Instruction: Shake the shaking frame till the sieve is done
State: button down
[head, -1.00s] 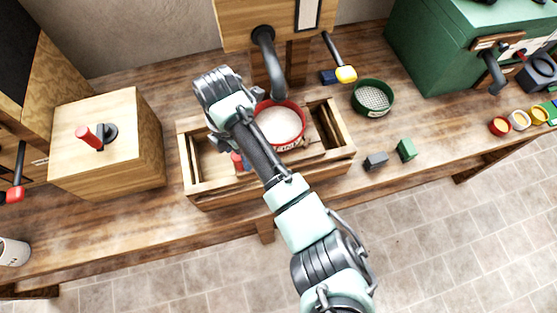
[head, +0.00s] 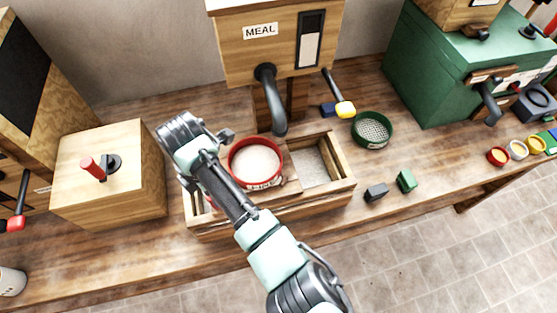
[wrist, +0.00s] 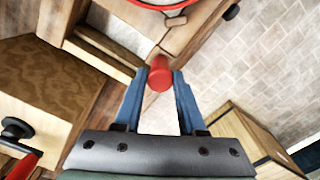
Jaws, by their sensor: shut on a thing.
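The shaking frame is a carriage (head: 292,187) inside a long wooden trough (head: 325,193). The red-rimmed sieve (head: 255,163), filled with pale meal, sits on it, left of the trough's middle. A bare grey section of trough floor shows to the sieve's right. In the wrist view, the blue fingers of my gripper (wrist: 158,88) are shut on a red knob (wrist: 160,72) at the frame's side. The sieve's red rim (wrist: 163,4) shows at the top of that view. In the head view my arm hides most of the grip and part of the trough's left end.
A MEAL bin (head: 275,50) with a dark spout (head: 270,95) stands behind the trough. A wooden box with a red-handled crank (head: 93,168) is on the left. A green-rimmed sieve (head: 372,130), a grey block (head: 376,192) and a green block (head: 406,181) lie to the right.

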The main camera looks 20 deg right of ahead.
jog(key=a, duration=0.8)
jog(key=shift+b, duration=0.3)
jog(key=d+p, duration=0.3)
jog(key=d, duration=0.6)
jog(key=shift+d, duration=0.2)
jog(key=a, duration=0.9)
jog(key=shift+a+b, duration=0.4)
jog(key=shift+b, duration=0.05)
jog(key=shift+d, duration=0.1)
